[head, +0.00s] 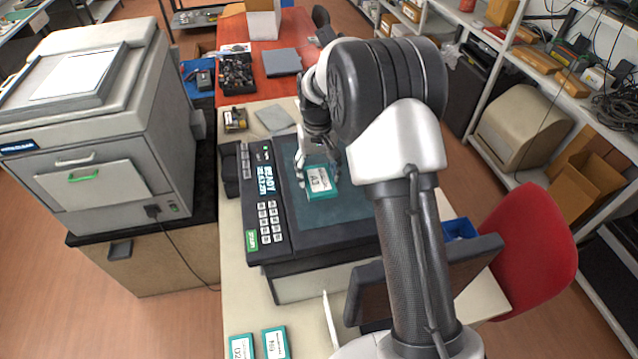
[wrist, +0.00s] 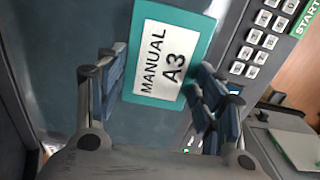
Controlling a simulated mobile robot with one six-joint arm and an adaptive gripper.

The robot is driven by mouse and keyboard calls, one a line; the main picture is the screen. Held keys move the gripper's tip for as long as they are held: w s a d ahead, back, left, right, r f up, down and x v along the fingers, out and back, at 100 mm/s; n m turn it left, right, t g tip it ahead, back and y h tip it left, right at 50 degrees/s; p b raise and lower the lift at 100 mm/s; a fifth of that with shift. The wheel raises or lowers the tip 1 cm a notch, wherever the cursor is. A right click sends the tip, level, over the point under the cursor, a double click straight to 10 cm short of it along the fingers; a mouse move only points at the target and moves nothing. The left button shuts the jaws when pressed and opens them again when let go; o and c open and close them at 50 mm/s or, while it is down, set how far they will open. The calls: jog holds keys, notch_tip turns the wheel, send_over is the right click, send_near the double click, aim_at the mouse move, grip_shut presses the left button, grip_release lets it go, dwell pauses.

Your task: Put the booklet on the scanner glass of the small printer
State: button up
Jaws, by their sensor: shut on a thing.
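The booklet (head: 322,182) is teal with a white label; the wrist view shows it (wrist: 165,60) reading "MANUAL A3". My gripper (head: 312,168) is shut on the booklet, with one finger at each side of it. The small printer (head: 264,185) is dark, with a keypad and a lit display along its left side. Its scanner glass (head: 340,209) is uncovered, and the booklet is over its upper part. I cannot tell whether the booklet touches the glass. In the wrist view the glass (wrist: 70,40) fills the left and the keypad (wrist: 262,35) is at upper right.
Two more teal booklets (head: 242,346) (head: 275,342) lie at the table's front edge. A large grey copier (head: 100,130) stands left. A dark panel (head: 440,268) and a red chair (head: 527,240) are at right. A grey pad (head: 274,117) lies behind the printer.

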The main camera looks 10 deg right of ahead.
aim_at(318, 185)
jog(key=shift+w+a+f, duration=0.1)
jog(key=shift+a+f, duration=0.1)
jog(key=shift+f, duration=0.55)
jog(key=f, duration=0.4)
jog(key=shift+d, duration=0.25)
jog(key=shift+f, duration=0.1)
jog(key=o, duration=1.1)
notch_tip(318, 185, up, 12)
jog(key=shift+r, duration=0.2)
jog(key=shift+f, duration=0.1)
